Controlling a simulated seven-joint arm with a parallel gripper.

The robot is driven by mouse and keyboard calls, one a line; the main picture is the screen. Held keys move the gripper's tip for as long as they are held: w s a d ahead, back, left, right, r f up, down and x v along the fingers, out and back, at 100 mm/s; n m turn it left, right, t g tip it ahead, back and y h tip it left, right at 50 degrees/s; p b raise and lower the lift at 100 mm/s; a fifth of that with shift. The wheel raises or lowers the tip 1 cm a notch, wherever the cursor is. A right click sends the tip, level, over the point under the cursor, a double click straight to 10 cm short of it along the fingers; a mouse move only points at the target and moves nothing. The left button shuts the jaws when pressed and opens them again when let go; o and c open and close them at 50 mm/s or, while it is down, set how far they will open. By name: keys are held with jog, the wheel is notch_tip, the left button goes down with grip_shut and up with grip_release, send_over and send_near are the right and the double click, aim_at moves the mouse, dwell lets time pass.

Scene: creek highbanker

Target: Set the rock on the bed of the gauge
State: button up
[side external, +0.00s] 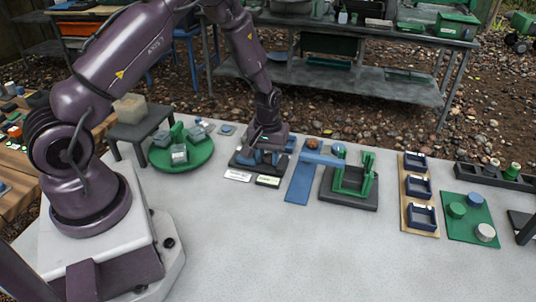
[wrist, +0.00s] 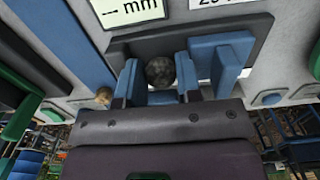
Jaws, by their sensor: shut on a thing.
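My gripper (wrist: 158,66) is shut on a round grey rock (wrist: 160,74), held between its two blue fingers in the wrist view. In the side view my gripper (side external: 265,153) is low over the gauge (side external: 238,161), and the rock cannot be made out there. The gauge also shows in the wrist view (wrist: 200,29), as a dark plate with a blue upright block (wrist: 222,62) just right of the fingers. The rock appears over the plate; whether it touches the bed cannot be told. One label in front of the gauge reads "--- mm".
A green round tray (side external: 160,161) with several blocks is left. Blue trays (side external: 421,217) stand farther right.

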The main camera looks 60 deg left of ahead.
jog(key=shift+f, duration=0.2)
jog(key=o, duration=0.9)
jog(key=shift+o, duration=0.4)
jog(key=shift+w+r, duration=0.1)
jog(key=shift+r, duration=3.65)
